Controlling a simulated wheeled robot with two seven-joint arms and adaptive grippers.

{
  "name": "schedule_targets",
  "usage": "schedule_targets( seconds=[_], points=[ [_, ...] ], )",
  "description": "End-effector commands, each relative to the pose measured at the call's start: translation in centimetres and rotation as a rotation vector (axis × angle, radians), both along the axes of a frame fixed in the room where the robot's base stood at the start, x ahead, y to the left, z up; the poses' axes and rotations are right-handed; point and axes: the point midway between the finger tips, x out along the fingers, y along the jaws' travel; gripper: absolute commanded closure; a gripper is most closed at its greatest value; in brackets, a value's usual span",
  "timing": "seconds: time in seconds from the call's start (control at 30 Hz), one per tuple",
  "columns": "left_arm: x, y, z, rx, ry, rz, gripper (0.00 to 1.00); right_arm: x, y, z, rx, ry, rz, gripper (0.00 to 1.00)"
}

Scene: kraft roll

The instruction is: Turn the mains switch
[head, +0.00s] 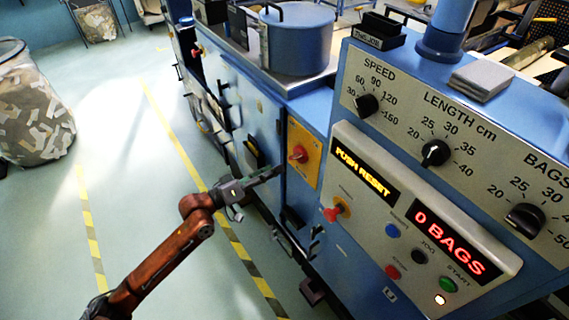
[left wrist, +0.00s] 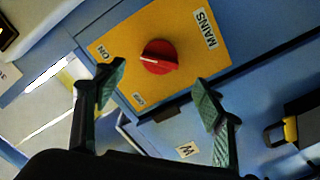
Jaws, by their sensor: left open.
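The mains switch is a red rotary knob (head: 298,154) on a yellow plate (head: 309,143) on the blue machine's side. In the left wrist view the knob (left wrist: 159,54) is large, with a pale line across its face. The yellow plate (left wrist: 190,38) carries the labels MAINS and ON; a small label near its lower edge is hard to read. My left gripper (head: 258,192) is open, in front of and apart from the knob. In the left wrist view its fingertips (left wrist: 160,88) stand apart below the knob, with nothing between them. My right gripper is not in view.
The control panel (head: 345,136) shows PUSH RESET and 0 BAGS, with a red knob (head: 331,214) and several buttons nearby. A padlock (left wrist: 290,130) hangs on the machine near the switch. A bin of scraps (head: 30,110) stands left. The striped floor between is clear.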

Motion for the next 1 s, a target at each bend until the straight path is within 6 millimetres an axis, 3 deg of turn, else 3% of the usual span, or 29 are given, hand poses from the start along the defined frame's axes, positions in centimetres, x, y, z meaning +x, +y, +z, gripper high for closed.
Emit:
schedule_targets(
  seconds=[0.2, 0.8, 0.9, 1.0],
  points=[
    [-1.5, 2.1, -0.1, 0.002, 0.0, 0.0, 0.36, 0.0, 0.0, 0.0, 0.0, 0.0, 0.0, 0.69],
    [-1.7, 2.4, -0.1, 0.0, 0.001, 0.001, 0.36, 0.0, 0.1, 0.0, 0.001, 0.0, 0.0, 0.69],
    [-1.0, 3.2, -1.3, 0.01, 0.007, 0.027, 0.36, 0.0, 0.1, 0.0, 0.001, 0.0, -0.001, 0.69],
    [0.7, 5.4, -4.6, 0.038, 0.021, 0.093, 0.36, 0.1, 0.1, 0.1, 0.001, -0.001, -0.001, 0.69]
  ],
)
